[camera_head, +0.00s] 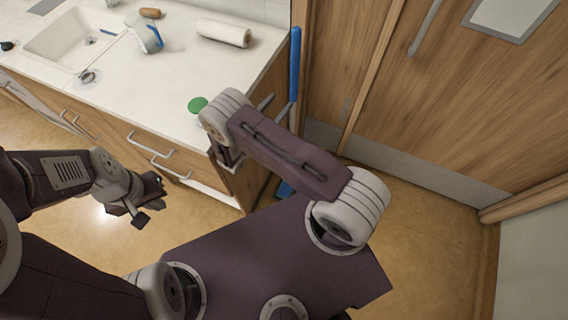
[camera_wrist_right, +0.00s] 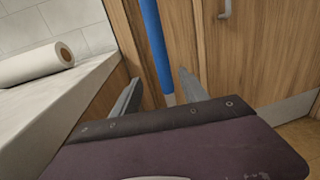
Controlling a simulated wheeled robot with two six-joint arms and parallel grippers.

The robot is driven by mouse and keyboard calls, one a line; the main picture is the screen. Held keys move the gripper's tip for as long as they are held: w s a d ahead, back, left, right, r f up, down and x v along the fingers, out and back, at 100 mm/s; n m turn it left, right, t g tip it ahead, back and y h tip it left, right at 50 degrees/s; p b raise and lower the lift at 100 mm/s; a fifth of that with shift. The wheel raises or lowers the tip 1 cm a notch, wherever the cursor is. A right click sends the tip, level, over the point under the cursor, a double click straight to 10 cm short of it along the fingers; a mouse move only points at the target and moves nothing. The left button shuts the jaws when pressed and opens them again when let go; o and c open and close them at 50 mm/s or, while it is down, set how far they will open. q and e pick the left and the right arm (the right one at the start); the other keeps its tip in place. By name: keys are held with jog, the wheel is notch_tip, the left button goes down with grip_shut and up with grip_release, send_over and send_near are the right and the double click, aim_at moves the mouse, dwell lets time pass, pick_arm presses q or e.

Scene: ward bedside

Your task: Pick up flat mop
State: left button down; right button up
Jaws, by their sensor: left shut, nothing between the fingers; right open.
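The flat mop has a long blue handle (camera_head: 295,65) that stands upright beside the end of the counter, near the wooden door. A blue part (camera_head: 285,189) shows low by the floor, mostly hidden behind my right arm. My right gripper (camera_head: 275,108) is open near the handle at the counter's end. In the right wrist view, the handle (camera_wrist_right: 154,42) runs down between the two spread fingers (camera_wrist_right: 160,82), seemingly a little beyond their tips; contact cannot be told. My left gripper (camera_head: 148,207) is shut and empty, low in front of the counter drawers.
The white counter (camera_head: 150,95) holds a paper roll (camera_head: 224,32), a jug (camera_head: 146,38), a brown item (camera_head: 150,13), a green disc (camera_head: 198,104) and a sink (camera_head: 70,38). A wooden door (camera_head: 450,100) stands behind. Open floor (camera_head: 430,240) lies at right.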

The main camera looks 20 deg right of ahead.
aim_at(292, 89)
jog(key=x, duration=0.4)
jog(key=shift+f+p, duration=0.1)
jog(key=shift+p, duration=0.2)
jog(key=shift+d, duration=0.2)
jog(key=x, duration=0.2)
jog(key=p+x, duration=0.1)
jog(key=x, duration=0.1)
jog(key=shift+s+r, duration=0.2)
jog(key=shift+r, duration=0.15)
jog(key=shift+w+d+f, duration=0.15)
jog(key=shift+w+d, duration=0.1)
jog(key=shift+d, duration=0.2)
jog(key=shift+a, duration=0.1)
jog(key=c, duration=0.4)
grip_shut()
